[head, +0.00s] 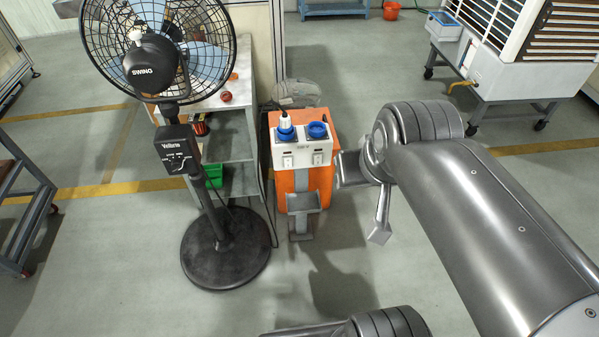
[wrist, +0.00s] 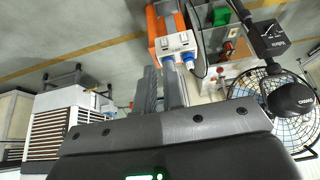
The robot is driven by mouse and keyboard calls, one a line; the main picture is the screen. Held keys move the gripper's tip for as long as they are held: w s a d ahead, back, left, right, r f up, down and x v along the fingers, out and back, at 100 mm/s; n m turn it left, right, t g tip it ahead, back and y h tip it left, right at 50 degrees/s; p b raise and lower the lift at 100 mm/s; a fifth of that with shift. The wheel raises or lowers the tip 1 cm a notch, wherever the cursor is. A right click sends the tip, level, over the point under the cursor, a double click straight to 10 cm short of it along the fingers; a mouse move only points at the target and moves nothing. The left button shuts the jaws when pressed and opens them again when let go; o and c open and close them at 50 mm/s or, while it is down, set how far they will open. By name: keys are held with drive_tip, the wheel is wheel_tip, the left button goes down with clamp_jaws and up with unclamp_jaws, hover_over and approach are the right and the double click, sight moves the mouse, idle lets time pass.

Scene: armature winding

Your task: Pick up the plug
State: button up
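The plug (head: 285,123), blue with a white upper end, stands upright at the left blue socket on the white panel (head: 302,145) of an orange box. The right socket (head: 317,130) is blue and shows no plug. In the wrist view, which is turned over, the plug (wrist: 189,63) is on the right of the panel. My gripper (head: 362,205) is to the right of the orange box in the head view, apart from the plug. Its two fingers are spread, with nothing visible between them. The fingers also show in the wrist view (wrist: 161,85).
A black standing fan (head: 225,255) is left of the orange box (head: 318,195). A grey shelf (head: 237,150) with a green bin (head: 213,175) is behind the fan. A white air cooler (head: 500,65) on a wheeled cart is at back right. Floor in front is open.

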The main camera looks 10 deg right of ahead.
drive_tip(key=o, duration=1.1)
drive_tip(key=m+g+h, duration=0.2)
drive_tip(key=m, duration=0.2)
hover_over(284, 113)
drive_tip(key=s+a, duration=0.1)
drive_tip(key=s, duration=0.2)
wheel_tip(284, 113, down, 19)
drive_tip(key=shift+m, duration=0.3)
drive_tip(key=x, duration=0.5)
drive_tip(key=shift+w+a+f, duration=0.2)
drive_tip(key=shift+w+a, duration=0.1)
drive_tip(key=shift+w, duration=0.1)
drive_tip(key=shift+x, duration=2.9)
